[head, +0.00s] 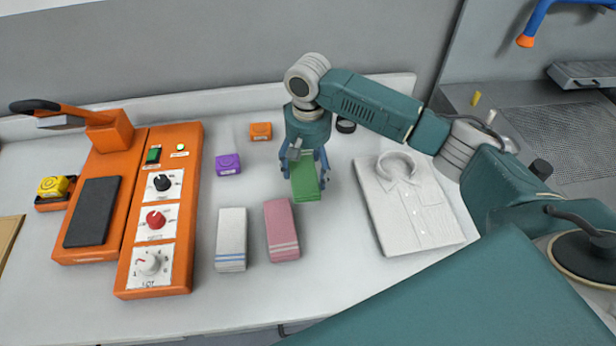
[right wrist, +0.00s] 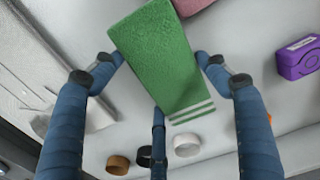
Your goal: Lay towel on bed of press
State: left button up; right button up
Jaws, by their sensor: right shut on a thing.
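The orange press (head: 125,225) stands at the left of the counter, with its lever arm raised and its flat dark bed (head: 93,212) bare. My right gripper (head: 306,172) is shut on a folded green towel (head: 305,182), right of the press and behind the pink towel. In the right wrist view the green towel (right wrist: 168,60) sits between the fingers, with white stripes at one end. I cannot tell how far it is above the counter. A white towel (head: 231,240) and a pink towel (head: 281,231) lie folded on the counter. My left gripper is out of view.
A folded white shirt (head: 415,205) lies right of the gripper. A purple box (head: 228,164) and an orange box (head: 260,131) stand between gripper and press. A yellow object (head: 54,187) sits left of the press. Small rings (right wrist: 145,155) show in the wrist view.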

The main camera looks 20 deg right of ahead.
aim_at(308, 180)
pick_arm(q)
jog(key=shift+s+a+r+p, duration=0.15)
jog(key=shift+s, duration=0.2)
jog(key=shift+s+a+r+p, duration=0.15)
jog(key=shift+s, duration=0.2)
pick_arm(e)
jog(key=shift+f, duration=2.3)
jog(key=shift+f, duration=0.1)
jog(key=o, duration=1.3)
jog(key=shift+c, duration=0.2)
